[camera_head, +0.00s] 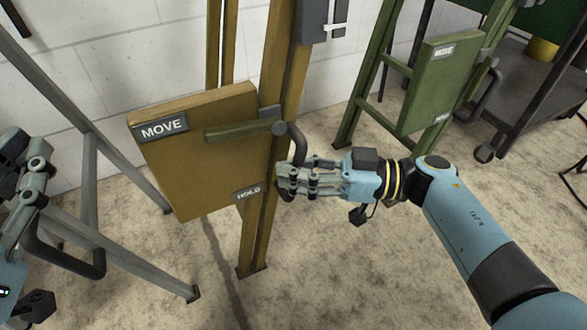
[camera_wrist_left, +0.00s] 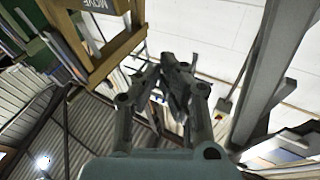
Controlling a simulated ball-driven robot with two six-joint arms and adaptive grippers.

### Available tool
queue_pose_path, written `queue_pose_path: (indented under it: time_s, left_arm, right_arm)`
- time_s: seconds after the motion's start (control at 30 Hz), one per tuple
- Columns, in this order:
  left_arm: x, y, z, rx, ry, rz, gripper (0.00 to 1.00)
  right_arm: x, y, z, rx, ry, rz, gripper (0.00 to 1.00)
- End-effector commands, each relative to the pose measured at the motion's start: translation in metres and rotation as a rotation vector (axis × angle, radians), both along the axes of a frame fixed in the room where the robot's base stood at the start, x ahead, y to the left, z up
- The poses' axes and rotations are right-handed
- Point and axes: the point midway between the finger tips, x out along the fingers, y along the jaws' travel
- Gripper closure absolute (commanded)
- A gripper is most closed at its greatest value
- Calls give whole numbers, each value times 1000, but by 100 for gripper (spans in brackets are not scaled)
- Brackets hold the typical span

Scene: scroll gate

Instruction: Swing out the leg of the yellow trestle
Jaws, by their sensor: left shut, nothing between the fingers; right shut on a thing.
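The yellow trestle (camera_head: 185,170) stands in the middle of the head view. Its tan panel carries a MOVE label (camera_head: 164,129) at upper left and a HOLD label (camera_head: 248,192) at lower right. A green bar (camera_head: 235,132) crosses the panel's upper right. My right gripper (camera_head: 296,178) is shut on the dark curved handle (camera_head: 298,147) beside the trestle's right post. My left gripper (camera_head: 27,170) is at the left edge, shut and empty, apart from the panel. In the left wrist view its fingers (camera_wrist_left: 177,82) are together, and the trestle (camera_wrist_left: 122,50) shows at upper left.
A grey frame (camera_head: 90,175) with a dark handle (camera_head: 68,257) stands at left, close by my left gripper. A green trestle (camera_head: 440,85) and a dark cart (camera_head: 525,75) stand at upper right. Bare floor (camera_head: 335,260) lies in front; a white wall is behind.

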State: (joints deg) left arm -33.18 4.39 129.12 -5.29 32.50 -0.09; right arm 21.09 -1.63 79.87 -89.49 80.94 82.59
Motion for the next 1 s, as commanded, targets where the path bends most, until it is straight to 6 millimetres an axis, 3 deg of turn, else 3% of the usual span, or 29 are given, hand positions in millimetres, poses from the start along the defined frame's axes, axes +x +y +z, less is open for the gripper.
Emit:
queue_pose_path:
  time_s: [0.4,0.67,1.0]
  left_arm:
    - [0,1,-1,-1,13,2,100]
    - [-30,9,-75,-1,322,37,100]
    - [-91,18,-153,0,720,81,100]
  right_arm:
    - [-1,-4,0,-8,-4,9,100]
    - [8,-26,-2,-72,-33,9,100]
    - [25,-65,-5,-180,-81,8,100]
